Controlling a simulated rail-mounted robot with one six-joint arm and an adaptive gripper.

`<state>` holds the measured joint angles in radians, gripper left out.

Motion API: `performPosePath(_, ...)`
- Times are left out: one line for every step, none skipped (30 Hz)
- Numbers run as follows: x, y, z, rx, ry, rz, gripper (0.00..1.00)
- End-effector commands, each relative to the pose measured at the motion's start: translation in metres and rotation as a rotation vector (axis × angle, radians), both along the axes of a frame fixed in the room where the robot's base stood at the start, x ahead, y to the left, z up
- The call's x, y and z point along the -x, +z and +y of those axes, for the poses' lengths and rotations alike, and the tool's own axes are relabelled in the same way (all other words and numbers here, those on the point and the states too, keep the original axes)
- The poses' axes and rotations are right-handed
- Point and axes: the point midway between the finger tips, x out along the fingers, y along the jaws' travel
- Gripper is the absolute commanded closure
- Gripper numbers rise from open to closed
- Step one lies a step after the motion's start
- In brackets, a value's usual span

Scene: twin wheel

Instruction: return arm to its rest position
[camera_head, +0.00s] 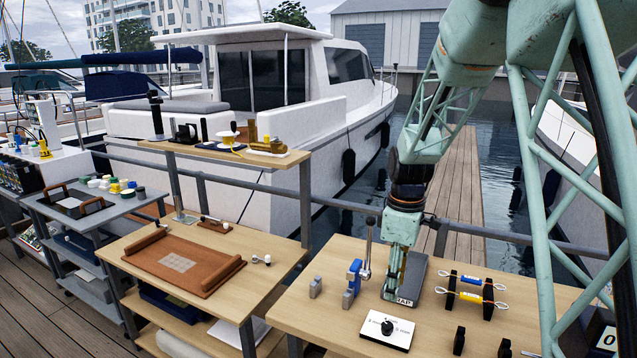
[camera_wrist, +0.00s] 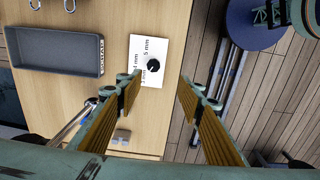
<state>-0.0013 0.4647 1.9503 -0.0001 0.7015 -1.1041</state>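My arm comes down from the upper right in the head view. Its gripper (camera_head: 393,288) points down over the right-hand wooden table (camera_head: 330,263), in front of the dark grey tray (camera_head: 417,272). In the wrist view my gripper (camera_wrist: 160,92) has its two ribbed, tan-faced fingers well apart, with nothing between them. Beyond the fingertips lies a white plate with a black knob (camera_wrist: 148,52), marked in millimetres. The tray (camera_wrist: 55,52) is at the upper left there and looks empty. The exact height above the table is hard to tell.
A blue upright tool (camera_head: 353,279) and grey blocks (camera_head: 315,287) stand left of my gripper. Black stands (camera_head: 488,300) hold a yellow and a blue bar at its right. A railing (camera_head: 480,232) runs behind. Another table holds a brown leather mat (camera_head: 183,264).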

Motion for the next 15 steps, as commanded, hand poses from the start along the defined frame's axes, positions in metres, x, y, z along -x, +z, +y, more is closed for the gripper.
performPosePath(0.005, 0.010, 0.000, 0.000, -0.016, -0.008, 0.65)
performPosePath(0.008, 0.014, 0.000, -0.001, -0.025, -0.010, 0.65)
performPosePath(0.013, 0.020, 0.000, -0.002, -0.040, -0.014, 0.65)
performPosePath(0.016, 0.025, 0.000, -0.001, -0.050, -0.018, 0.65)
performPosePath(0.019, 0.029, 0.000, -0.002, -0.060, -0.021, 0.65)
performPosePath(0.023, 0.036, 0.000, -0.003, -0.075, -0.025, 0.65)
performPosePath(0.027, 0.040, 0.000, -0.003, -0.085, -0.029, 0.65)
performPosePath(0.030, 0.044, 0.000, -0.004, -0.095, -0.031, 0.65)
performPosePath(0.035, 0.050, 0.000, -0.004, -0.110, -0.034, 0.65)
performPosePath(0.039, 0.055, 0.000, -0.005, -0.119, -0.038, 0.65)
performPosePath(0.042, 0.059, 0.000, -0.005, -0.130, -0.040, 0.65)
performPosePath(0.047, 0.065, 0.000, -0.007, -0.144, -0.044, 0.65)
performPosePath(0.051, 0.069, 0.000, -0.007, -0.154, -0.047, 0.65)
performPosePath(0.055, 0.073, 0.000, -0.009, -0.165, -0.049, 0.65)
performPosePath(0.059, 0.078, 0.000, -0.009, -0.179, -0.054, 0.65)
